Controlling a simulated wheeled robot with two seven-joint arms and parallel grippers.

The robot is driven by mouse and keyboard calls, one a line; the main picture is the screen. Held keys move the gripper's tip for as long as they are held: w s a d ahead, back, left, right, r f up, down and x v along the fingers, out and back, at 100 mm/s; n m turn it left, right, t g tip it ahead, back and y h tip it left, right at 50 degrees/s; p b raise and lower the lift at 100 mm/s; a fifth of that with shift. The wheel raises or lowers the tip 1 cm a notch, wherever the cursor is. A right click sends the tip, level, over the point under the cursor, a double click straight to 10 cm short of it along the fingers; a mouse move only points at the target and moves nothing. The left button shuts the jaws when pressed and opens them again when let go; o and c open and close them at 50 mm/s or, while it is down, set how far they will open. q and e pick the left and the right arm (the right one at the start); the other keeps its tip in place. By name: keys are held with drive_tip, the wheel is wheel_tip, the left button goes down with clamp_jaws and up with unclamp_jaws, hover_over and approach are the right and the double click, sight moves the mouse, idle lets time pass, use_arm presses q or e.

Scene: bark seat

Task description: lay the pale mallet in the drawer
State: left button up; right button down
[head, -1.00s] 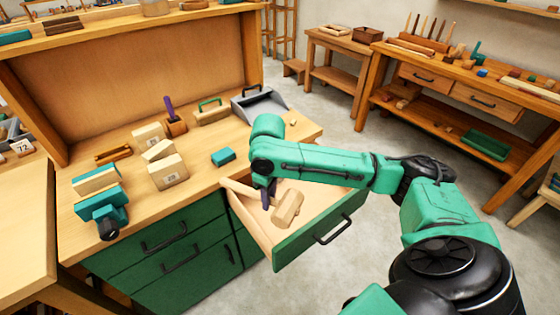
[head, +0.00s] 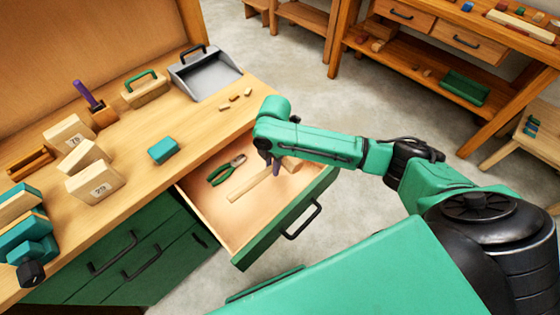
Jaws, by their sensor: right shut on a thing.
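The pale mallet (head: 252,186) is inside the outline of the open drawer (head: 236,245). Its handle points to the lower left. Its head (head: 291,164) is at the upper right, partly hidden behind my right arm. My right gripper (head: 272,166) comes down from above with dark purple fingers and is shut on the mallet near its head. I cannot tell whether the mallet touches the drawer floor. The drawer has a green front with a black handle and pale wooden walls. My left gripper is not in view.
Green-handled pliers (head: 227,171) lie in the drawer, left of the mallet. On the bench are a teal block (head: 163,150), several pale blocks (head: 95,183), a grey dustpan-like tray (head: 205,75) and a teal vise (head: 30,245). The drawer's front left floor is clear.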

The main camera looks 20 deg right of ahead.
sight(272, 185)
drive_tip(key=f+n, duration=0.1)
drive_tip(key=f, duration=0.1)
drive_tip(key=shift+w+f+n+b, duration=0.3)
drive_tip(key=shift+w+n, duration=0.05)
drive_tip(key=shift+n, duration=0.05)
drive_tip(key=shift+f+b, duration=0.45)
drive_tip(key=shift+b, duration=0.05)
wheel_tip(272, 185, down, 3)
drive_tip(key=b, duration=0.4)
drive_tip(key=shift+f, duration=0.15)
drive_tip(key=shift+f+b, duration=0.35)
drive_tip(key=shift+f, duration=0.55)
use_arm(q)
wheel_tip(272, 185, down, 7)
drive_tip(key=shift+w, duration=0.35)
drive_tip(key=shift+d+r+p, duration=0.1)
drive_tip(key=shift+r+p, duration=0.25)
drive_tip(key=shift+p, duration=0.1)
use_arm(e)
drive_tip(key=shift+r, duration=0.1)
drive_tip(key=shift+f, duration=0.35)
drive_tip(key=c, duration=0.6)
unclamp_jaws()
drive_tip(key=shift+s, duration=0.1)
